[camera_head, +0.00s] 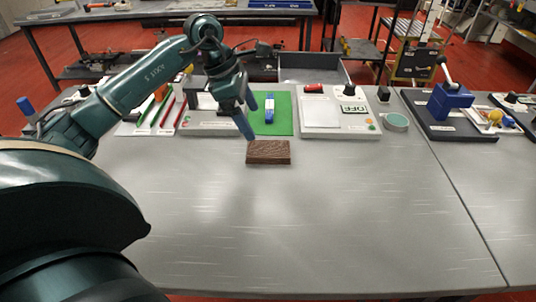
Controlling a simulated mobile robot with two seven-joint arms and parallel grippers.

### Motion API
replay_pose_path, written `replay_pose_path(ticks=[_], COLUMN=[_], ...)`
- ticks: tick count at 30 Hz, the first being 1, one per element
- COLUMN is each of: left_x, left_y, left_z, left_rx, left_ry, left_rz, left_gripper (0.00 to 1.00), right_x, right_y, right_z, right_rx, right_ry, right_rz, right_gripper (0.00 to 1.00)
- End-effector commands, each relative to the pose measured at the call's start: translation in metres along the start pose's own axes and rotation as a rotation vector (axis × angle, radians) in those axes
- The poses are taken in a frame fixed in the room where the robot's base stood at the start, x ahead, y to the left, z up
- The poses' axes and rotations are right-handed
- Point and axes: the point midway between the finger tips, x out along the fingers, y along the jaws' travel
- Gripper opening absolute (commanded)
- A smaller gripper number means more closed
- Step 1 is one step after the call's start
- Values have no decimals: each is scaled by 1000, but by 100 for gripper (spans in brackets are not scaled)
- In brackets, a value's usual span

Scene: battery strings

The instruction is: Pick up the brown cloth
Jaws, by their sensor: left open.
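The brown cloth (268,152) is a small, flat, textured rectangle lying on the grey table (300,220), just in front of the row of equipment. My left gripper (250,120) points down behind and slightly left of the cloth. Its fingers are apart and nothing shows between them. One fingertip ends close above the cloth's far left edge; I cannot tell whether it touches. My right gripper is not in view.
A blue vise-like device (449,101) is farther right. The table's front is clear.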

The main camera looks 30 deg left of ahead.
Motion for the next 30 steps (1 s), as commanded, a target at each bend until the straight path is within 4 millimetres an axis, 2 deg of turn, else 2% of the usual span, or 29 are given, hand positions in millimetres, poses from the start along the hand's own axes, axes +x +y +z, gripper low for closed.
replay_pose_path(ticks=[3,6,13,21,30], left_x=[23,37,54,92,98], left_y=[-1,0,0,1,1], left_z=[0,0,0,0,-1], left_rx=[-1,-1,-2,-1,0], left_ry=[1,0,0,-1,0], left_rz=[-4,-3,-3,-2,1], left_gripper=[89,89,89,89,89], right_x=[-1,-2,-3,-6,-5], right_y=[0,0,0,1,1], right_z=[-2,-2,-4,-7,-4], right_rx=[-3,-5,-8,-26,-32], right_ry=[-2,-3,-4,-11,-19], right_rz=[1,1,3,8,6], right_gripper=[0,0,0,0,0])
